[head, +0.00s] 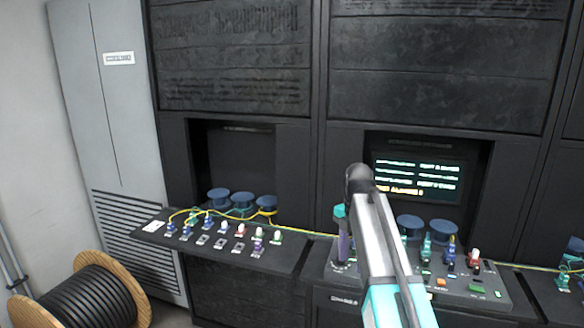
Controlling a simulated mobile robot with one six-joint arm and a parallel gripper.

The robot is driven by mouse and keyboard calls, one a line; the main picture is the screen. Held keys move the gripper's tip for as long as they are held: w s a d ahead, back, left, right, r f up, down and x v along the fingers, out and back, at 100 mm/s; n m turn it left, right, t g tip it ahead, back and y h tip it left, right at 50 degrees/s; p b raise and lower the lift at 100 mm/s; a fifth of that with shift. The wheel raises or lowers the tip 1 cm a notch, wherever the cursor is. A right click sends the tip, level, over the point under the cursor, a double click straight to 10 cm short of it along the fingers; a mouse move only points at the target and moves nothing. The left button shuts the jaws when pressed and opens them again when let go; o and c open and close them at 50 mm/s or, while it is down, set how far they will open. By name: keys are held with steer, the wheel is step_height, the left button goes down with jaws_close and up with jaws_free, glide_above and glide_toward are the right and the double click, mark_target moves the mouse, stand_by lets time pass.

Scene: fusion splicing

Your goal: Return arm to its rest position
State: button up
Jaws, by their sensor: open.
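My arm rises from the bottom of the head view in front of the right console (460,285). It bends at a dark elbow joint, and its far part hangs down behind the near link. My gripper (343,248) shows small and partly hidden at the lower end of that part, above the left side of the right console. It is open, and I see nothing held in it. The fingertips are hard to make out against the dark panel.
The left console (275,262) carries several coloured connectors, blue spools (243,200) and yellow cable. A lit screen (415,178) sits in the right recess. A wooden cable reel (95,295) stands at lower left, before a grey cabinet (110,130). Black racks close off the back.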

steer(key=s+f+m+g, duration=0.15)
steer(key=s+f, duration=0.35)
steer(key=f, duration=0.7)
steer(key=s+f+g+b, duration=0.15)
steer(key=s+f, duration=0.35)
steer(key=f, duration=0.6)
steer(key=s+f+m+g, duration=0.15)
steer(key=s+f, duration=0.45)
steer(key=f, duration=0.6)
steer(key=s+f+m, duration=2.1)
steer(key=s+f, duration=0.1)
steer(key=s, duration=0.4)
steer(key=shift+s+a+f+m+g+b, duration=0.15)
steer(key=shift+s+f+m+g+b, duration=0.15)
steer(key=shift+f+m+g+b, duration=0.1)
steer(key=shift+c, duration=0.3)
